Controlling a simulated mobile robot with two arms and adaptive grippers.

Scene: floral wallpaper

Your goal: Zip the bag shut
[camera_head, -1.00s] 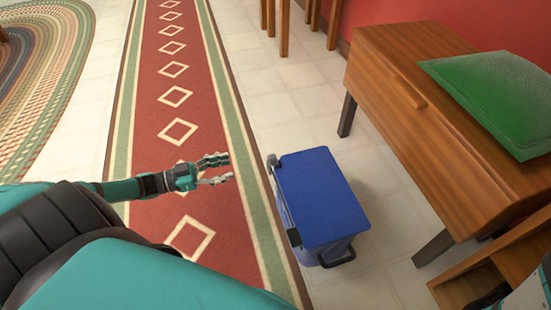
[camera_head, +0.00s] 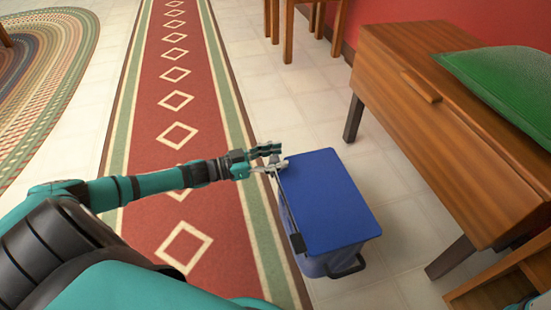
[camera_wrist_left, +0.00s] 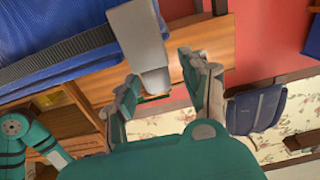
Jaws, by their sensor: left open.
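The blue bag (camera_head: 330,205) stands on the tiles beside the red runner, its flat blue top facing up. My left gripper (camera_head: 276,158) is open at the bag's far left corner. A pale grey tab (camera_head: 279,168), seemingly the zipper pull, is at that corner by the fingers. In the left wrist view the bag (camera_wrist_left: 50,35) fills the upper left, with a dark band along its side. The grey tab (camera_wrist_left: 146,45) hangs just ahead of and between the open fingers (camera_wrist_left: 160,75); I cannot tell whether they touch it. My right gripper is not clearly visible.
A wooden table (camera_head: 450,130) with a green cushion (camera_head: 505,85) stands right of the bag. Wooden chair legs (camera_head: 289,30) are at the back. A second blue bag (camera_wrist_left: 256,110) shows in the left wrist view. The red runner (camera_head: 170,130) left of the bag is clear.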

